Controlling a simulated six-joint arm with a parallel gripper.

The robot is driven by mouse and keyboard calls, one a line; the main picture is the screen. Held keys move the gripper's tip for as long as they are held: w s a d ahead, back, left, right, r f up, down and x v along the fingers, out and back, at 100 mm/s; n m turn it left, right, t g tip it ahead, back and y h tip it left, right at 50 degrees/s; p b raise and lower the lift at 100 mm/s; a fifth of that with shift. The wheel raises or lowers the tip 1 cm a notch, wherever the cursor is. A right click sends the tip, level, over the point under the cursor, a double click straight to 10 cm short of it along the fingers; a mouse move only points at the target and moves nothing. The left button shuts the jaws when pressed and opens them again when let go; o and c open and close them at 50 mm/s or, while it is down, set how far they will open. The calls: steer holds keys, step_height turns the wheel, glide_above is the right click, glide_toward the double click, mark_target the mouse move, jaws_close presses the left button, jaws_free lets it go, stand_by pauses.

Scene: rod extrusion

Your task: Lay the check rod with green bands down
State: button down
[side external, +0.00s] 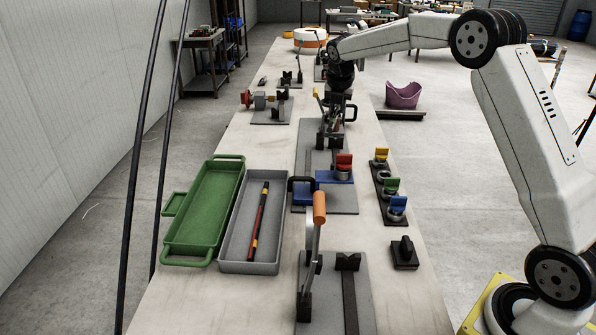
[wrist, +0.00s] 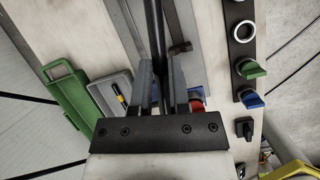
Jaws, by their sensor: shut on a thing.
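My gripper (wrist: 160,75) is shut on a dark rod (wrist: 155,25), which runs away from between the fingers in the wrist view. No green bands show on the visible part of this rod. In the side view my gripper (side external: 335,112) is low over the far half of the bench, and the rod is too small to make out there. An empty green tray (side external: 168,248) is at the near left. Beside it a grey tray (side external: 226,267) holds a dark rod with red and yellow bands (side external: 259,222).
A lever with an orange handle (side external: 319,208) stands upright at the near end. A blue block (side external: 331,177) with a red-topped part is at mid bench.

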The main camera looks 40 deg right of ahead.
steer(key=w+d+f+n, duration=0.1)
steer(key=d+f+n, duration=0.1)
steer(key=f, duration=0.4)
steer(key=shift+d+f+t+y, duration=0.15)
steer(key=shift+d+t+y, duration=0.25)
steer(key=shift+d, duration=0.3)
steer(key=shift+w+f, duration=0.1)
steer(key=shift+f, duration=4.2)
steer(key=c, duration=0.5)
jaws_free()
steer(key=shift+r, duration=0.1)
